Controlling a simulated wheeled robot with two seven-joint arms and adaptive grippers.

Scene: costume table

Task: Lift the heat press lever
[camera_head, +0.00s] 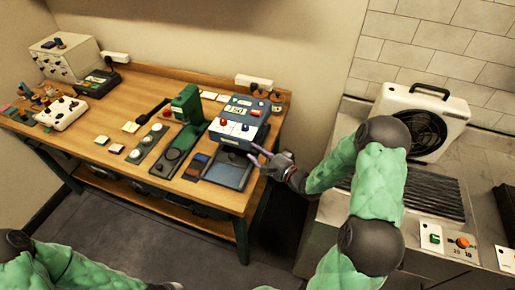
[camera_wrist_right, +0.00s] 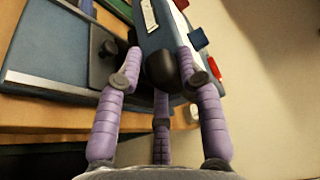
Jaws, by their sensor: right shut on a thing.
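The heat press (camera_head: 238,130) stands near the right end of the wooden table, with a blue and white head above a flat lower plate (camera_head: 228,172). My right gripper (camera_head: 258,154) is at the press's right front side. In the right wrist view, its purple fingers (camera_wrist_right: 160,62) are closed around a black rounded grip (camera_wrist_right: 158,70) at the edge of the press head (camera_wrist_right: 155,35), apparently the lever's end. The lever is mostly hidden by the fingers.
A green press-like machine (camera_head: 187,104) stands just left of the heat press on the wooden table (camera_head: 140,90). Small pads and tools lie around it. A white fan unit (camera_head: 420,120) stands on the counter at right, behind my right arm.

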